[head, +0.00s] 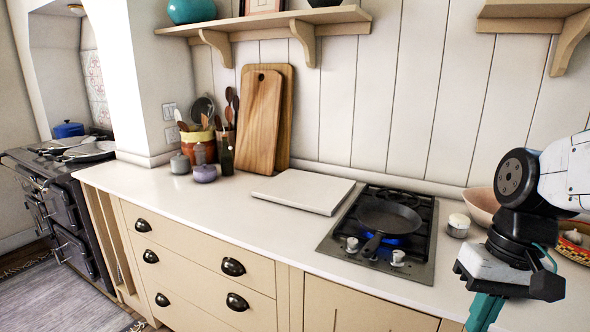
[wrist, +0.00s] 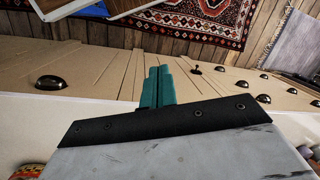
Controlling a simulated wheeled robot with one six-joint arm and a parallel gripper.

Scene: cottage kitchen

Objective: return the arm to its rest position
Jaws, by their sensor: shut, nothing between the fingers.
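My gripper (head: 482,318) is at the lower right of the head view, over the counter's front edge, with its teal fingers pointing down and cut off by the bottom of the picture. In the wrist view my gripper (wrist: 158,75) shows its two teal fingers side by side and touching, with nothing between them. The cabinet fronts lie behind the fingers in that view.
A black pan (head: 388,218) sits on the gas hob (head: 340,243), with a blue flame under it. A small lidded jar (head: 458,226) and a pink bowl (head: 483,205) stand right of the hob. A white board (head: 303,190) lies left of it. The counter (head: 225,208) is clear in front.

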